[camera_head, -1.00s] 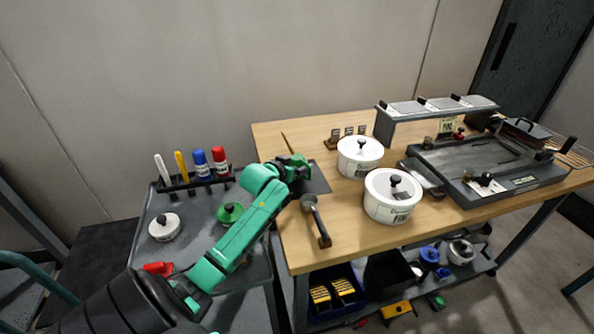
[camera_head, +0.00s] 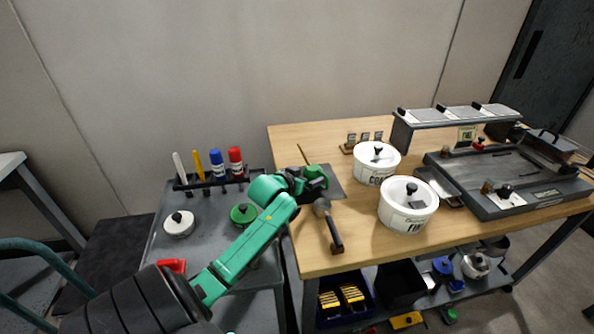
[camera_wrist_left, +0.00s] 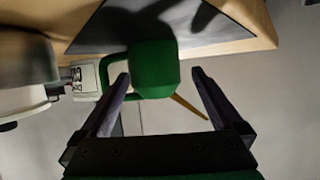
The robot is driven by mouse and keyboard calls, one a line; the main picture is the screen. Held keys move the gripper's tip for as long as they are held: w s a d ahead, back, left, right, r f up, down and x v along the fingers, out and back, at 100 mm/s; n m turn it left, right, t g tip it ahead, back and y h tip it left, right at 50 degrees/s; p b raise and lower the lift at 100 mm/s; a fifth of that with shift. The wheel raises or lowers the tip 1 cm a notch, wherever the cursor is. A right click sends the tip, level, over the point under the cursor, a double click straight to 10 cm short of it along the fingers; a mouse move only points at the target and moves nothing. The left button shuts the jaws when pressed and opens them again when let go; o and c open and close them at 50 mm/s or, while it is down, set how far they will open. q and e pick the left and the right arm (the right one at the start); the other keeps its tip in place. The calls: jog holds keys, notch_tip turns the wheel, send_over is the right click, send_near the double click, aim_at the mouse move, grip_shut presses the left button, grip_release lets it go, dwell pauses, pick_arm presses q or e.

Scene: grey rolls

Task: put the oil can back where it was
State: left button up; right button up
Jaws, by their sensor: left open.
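The oil can (camera_head: 318,172) is green with a thin tan spout, at the left end of the wooden table by the dark grey mat (camera_head: 336,186). My left gripper (camera_head: 308,181) is at the can and partly hides it in the head view. In the left wrist view, the green can (camera_wrist_left: 153,68) lies between the two spread fingers of the gripper (camera_wrist_left: 160,76), with a gap on both sides. The mat (camera_wrist_left: 215,30) shows behind it. I cannot tell exactly how the can's base rests on the mat. My right gripper is out of view.
A ladle-like tool (camera_head: 332,228) lies close to my gripper. Two white lidded pots, (camera_head: 376,162) and (camera_head: 407,204), stand to the right. A grey cart (camera_head: 200,245) with markers and lids is on the left. The table's front edge (camera_head: 370,265) is clear.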

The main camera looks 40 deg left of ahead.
pick_arm(q)
jog(key=v, duration=0.9)
jog(key=shift+s+r, duration=0.1)
jog(key=shift+r, duration=0.05)
